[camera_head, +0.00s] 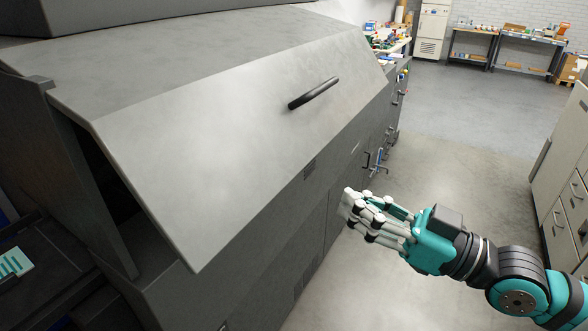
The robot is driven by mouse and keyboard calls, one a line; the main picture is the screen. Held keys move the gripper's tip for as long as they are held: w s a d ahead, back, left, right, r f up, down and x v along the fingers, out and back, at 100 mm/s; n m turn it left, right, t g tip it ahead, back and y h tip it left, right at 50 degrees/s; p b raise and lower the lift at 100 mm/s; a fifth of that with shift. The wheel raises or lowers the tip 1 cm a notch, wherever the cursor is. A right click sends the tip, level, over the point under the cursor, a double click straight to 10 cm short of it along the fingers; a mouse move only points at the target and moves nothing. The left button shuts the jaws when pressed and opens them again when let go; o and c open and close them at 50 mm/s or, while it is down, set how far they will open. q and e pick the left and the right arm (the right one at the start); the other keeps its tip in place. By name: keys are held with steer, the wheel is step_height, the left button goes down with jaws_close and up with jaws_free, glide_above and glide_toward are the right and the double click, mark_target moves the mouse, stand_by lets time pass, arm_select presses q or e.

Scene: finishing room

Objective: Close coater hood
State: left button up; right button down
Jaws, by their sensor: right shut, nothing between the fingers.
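The coater hood (230,120) is a large grey slanted panel across the left and middle of the view. It has a black bar handle (313,93) on its sloping face. My right gripper (356,208), a teal hand with pale fingers, is shut and empty. It is in front of the machine, below and right of the handle, apart from it. My left gripper is not in view.
Drawers and handles (378,160) line the machine's far end. A grey cabinet (560,185) stands at the right edge. The floor (470,130) between them is clear. Tables (520,45) with boxes stand at the back wall. A dark unit (45,280) is at the lower left.

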mark_target(267, 176)
steer(key=w+a+p, duration=0.4)
steer(key=a, duration=0.1)
steer(key=w+a+f+p, duration=0.1)
steer(key=w+a+p, duration=0.1)
steer(key=a, duration=0.1)
steer(key=shift+a+f+p, duration=0.1)
steer(key=shift+a+p, duration=0.15)
steer(key=shift+p, duration=0.05)
steer(key=shift+s, duration=0.1)
